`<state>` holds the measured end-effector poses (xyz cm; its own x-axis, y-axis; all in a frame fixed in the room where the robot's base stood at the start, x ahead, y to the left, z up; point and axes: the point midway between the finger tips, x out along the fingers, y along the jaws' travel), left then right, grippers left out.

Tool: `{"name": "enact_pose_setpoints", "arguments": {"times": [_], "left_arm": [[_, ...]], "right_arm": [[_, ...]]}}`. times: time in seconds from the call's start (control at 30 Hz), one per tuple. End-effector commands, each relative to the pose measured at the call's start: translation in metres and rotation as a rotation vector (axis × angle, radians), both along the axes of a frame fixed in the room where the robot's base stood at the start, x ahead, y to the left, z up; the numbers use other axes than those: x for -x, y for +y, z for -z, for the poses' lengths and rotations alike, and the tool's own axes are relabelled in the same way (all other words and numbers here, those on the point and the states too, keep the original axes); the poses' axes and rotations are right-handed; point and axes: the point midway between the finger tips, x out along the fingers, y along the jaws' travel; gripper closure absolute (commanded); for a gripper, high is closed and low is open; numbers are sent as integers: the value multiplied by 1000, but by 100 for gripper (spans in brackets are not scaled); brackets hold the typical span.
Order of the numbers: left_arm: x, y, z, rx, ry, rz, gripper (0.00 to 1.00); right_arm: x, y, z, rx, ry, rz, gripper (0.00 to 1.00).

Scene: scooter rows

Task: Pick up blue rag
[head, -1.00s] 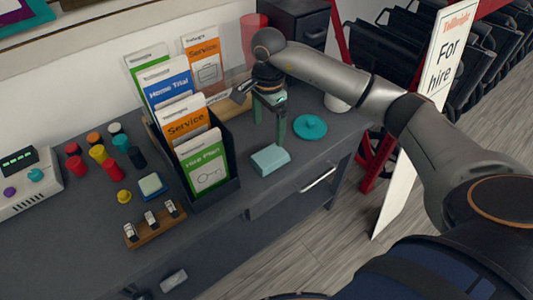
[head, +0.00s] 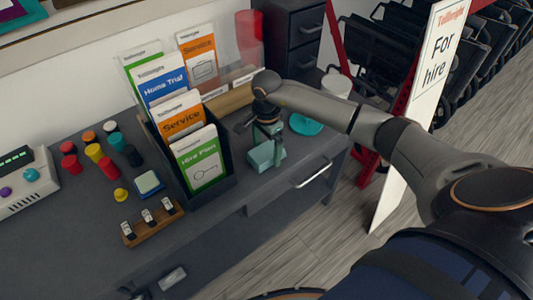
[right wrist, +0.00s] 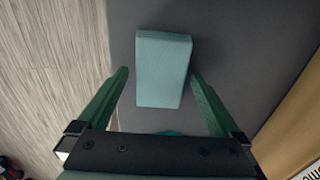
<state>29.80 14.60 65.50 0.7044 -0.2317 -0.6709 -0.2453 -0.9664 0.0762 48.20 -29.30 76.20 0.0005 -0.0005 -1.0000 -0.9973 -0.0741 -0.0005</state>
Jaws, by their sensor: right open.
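The blue rag (head: 259,157) is a folded, pale teal-blue block lying on the dark grey counter, right of the leaflet holder. My right gripper (head: 268,147) is open just above it, fingers pointing down, and partly hides it in the head view. In the right wrist view the rag (right wrist: 163,68) lies ahead of and partly between the two green fingertips (right wrist: 159,73). The right fingertip looks close to the rag's side, and a gap shows on the left. I cannot tell whether either finger touches it. My left gripper is not in view.
A black leaflet holder (head: 215,190) stands close to the left of the rag. A round teal lid-like thing (head: 306,125) lies behind to the right. The counter's front edge is near.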

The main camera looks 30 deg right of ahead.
Motion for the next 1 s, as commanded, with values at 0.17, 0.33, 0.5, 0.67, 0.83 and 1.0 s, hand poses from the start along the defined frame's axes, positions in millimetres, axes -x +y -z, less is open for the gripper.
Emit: {"name": "enact_pose_setpoints", "arguments": {"times": [0.17,0.33,0.5,0.67,0.83,1.0], "left_arm": [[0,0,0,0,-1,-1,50],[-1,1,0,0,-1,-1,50],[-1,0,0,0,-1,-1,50],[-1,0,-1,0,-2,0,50],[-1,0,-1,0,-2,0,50],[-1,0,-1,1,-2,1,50]], "right_arm": [[0,0,0,0,0,0,15],[0,0,0,0,0,0,34],[0,0,0,0,0,0,53],[0,0,0,0,0,0,71],[0,0,-1,0,0,0,82],[0,0,-3,0,-1,0,82]]}}
